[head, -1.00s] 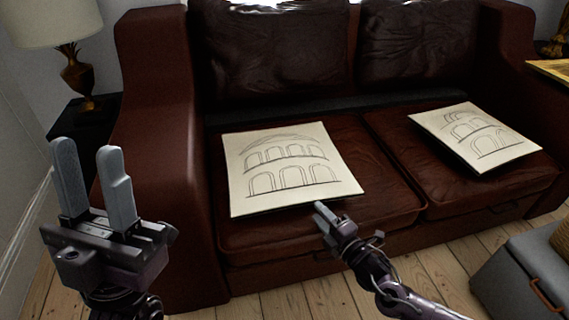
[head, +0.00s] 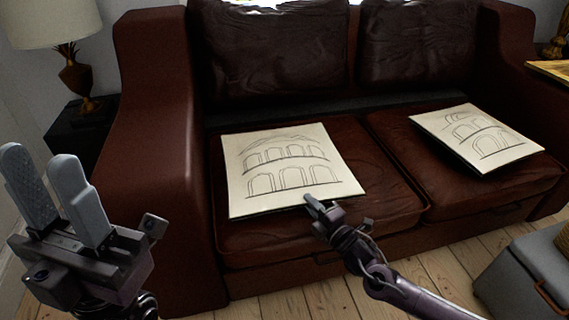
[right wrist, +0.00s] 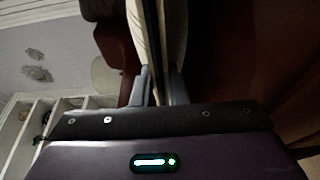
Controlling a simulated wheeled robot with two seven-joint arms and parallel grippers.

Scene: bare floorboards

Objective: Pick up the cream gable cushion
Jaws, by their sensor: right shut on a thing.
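A cream cushion (head: 290,165) with line-drawn arches under a low peaked top lies on the left seat of the brown leather sofa. My right gripper (head: 314,201) is at its front edge, shut on that edge. In the right wrist view the pale cushion (right wrist: 173,40) stands between the two fingers of the right gripper (right wrist: 159,88). A second cream cushion (head: 474,138) with drawn arches lies on the right seat. My left gripper (head: 50,185) is open and empty, left of the sofa's arm.
The sofa's left arm (head: 160,130) stands between my left gripper and the seats. A lamp (head: 73,65) stands on a dark side table at the left. A grey box (head: 520,265) is on the floorboards at the lower right.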

